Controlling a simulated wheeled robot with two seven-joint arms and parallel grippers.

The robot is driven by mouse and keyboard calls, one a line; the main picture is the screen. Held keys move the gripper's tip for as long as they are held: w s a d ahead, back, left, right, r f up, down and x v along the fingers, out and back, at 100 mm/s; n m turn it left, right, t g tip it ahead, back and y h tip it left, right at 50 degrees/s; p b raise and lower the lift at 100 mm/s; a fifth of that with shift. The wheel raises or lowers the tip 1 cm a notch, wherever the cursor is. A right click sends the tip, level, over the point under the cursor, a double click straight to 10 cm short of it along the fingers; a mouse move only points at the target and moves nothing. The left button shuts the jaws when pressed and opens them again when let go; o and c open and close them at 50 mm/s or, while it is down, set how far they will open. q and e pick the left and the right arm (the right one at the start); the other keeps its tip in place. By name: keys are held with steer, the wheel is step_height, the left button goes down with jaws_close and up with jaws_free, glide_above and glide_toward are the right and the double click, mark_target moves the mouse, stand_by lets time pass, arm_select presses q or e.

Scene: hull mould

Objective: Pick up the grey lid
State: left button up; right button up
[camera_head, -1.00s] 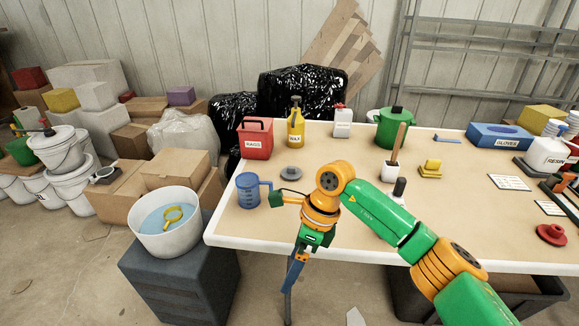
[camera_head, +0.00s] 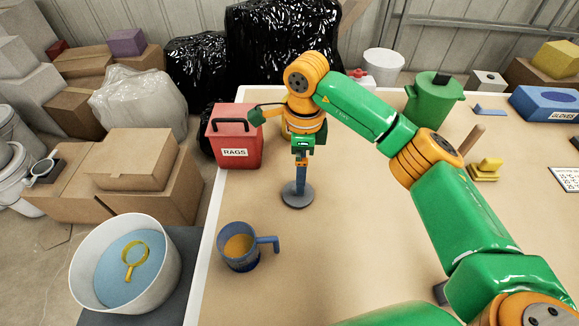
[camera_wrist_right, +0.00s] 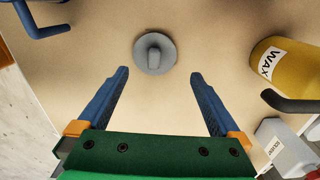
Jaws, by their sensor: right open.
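The grey lid (camera_head: 297,197), a round disc with a raised grip on top, lies flat on the table. In the right wrist view the whole lid (camera_wrist_right: 168,63) shows just beyond my fingertips, roughly centred between them. My right gripper (camera_head: 301,185) points down over the lid in the head view and hides part of its middle. In the wrist view this gripper (camera_wrist_right: 160,74) is open, its two blue fingers spread with nothing between them. My left gripper is not in view.
A blue mug (camera_head: 233,257) with amber contents stands in front of the lid, and a red RAGS box (camera_head: 237,150) stands behind it. A yellow WAX container (camera_wrist_right: 275,62) and a white container (camera_wrist_right: 285,150) are close by.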

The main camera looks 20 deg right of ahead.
mark_target(305, 193)
steer(key=shift+s+f, duration=0.15)
steer(key=shift+f, duration=0.2)
steer(key=f, duration=0.1)
steer(key=s+f+p, duration=0.1)
steer(key=f, duration=0.3)
steer(key=shift+s+d+f, duration=0.15)
steer(key=shift+d+f, duration=0.05)
steer(key=shift+d, duration=0.15)
steer(key=shift+f, duration=0.3)
steer(key=c, duration=1)
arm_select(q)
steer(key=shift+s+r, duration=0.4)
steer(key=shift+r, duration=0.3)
arm_select(e)
steer(key=shift+c, duration=0.2)
steer(key=shift+r, duration=0.15)
